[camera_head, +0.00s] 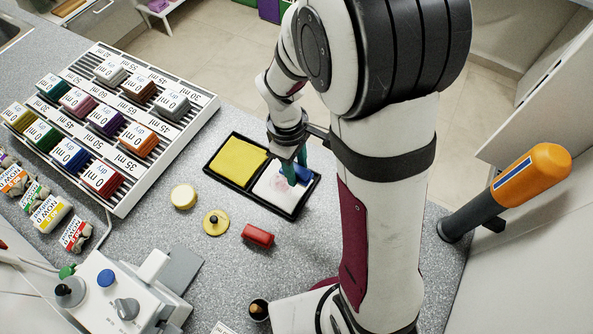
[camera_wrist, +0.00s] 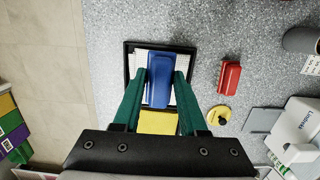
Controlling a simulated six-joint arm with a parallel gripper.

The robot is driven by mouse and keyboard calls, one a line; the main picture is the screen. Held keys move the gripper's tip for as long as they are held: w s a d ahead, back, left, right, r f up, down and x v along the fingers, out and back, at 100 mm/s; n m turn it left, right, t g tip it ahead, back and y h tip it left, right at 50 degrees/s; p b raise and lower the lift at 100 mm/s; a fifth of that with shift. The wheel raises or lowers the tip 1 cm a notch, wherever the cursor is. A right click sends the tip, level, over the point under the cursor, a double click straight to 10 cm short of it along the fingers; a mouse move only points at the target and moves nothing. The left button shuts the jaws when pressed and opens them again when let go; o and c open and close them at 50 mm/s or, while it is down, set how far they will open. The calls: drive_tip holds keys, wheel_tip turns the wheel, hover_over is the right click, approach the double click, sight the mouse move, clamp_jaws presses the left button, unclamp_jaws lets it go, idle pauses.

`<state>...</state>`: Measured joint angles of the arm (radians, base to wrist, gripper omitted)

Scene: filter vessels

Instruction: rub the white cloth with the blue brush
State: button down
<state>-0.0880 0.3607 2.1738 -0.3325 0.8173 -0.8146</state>
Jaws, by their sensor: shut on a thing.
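The blue brush (camera_wrist: 159,82) is between the green fingers of my gripper (camera_wrist: 159,80) in the wrist view. My gripper is shut on it. In the head view the brush (camera_head: 302,174) shows beside my gripper (camera_head: 294,165), low over the right half of a black tray. The white cloth (camera_head: 272,187) lies in that half and bears a faint pinkish stain.
The black tray (camera_head: 295,212) also holds a yellow cloth (camera_head: 238,161). A red brush (camera_head: 258,235), a yellow knobbed disc (camera_head: 215,222) and a yellow round pot (camera_head: 183,196) stand nearby. A white rack (camera_head: 203,110) with labelled coloured blocks is at left. A white device (camera_head: 120,295) stands in front.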

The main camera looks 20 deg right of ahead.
sight(296, 188)
drive_tip(key=shift+r, duration=1.05)
drive_tip(key=shift+f, duration=3.9)
drive_tip(key=shift+w+a+f, duration=0.2)
drive_tip(key=shift+w+a, duration=0.5)
drive_tip(key=shift+w, duration=0.1)
drive_tip(key=shift+w+a, duration=1.85)
drive_tip(key=shift+a, duration=0.05)
drive_tip(key=shift+s+d, duration=2.5)
drive_tip(key=shift+d, duration=0.05)
drive_tip(key=shift+s+d+r, duration=0.15)
drive_tip(key=shift+r, duration=4)
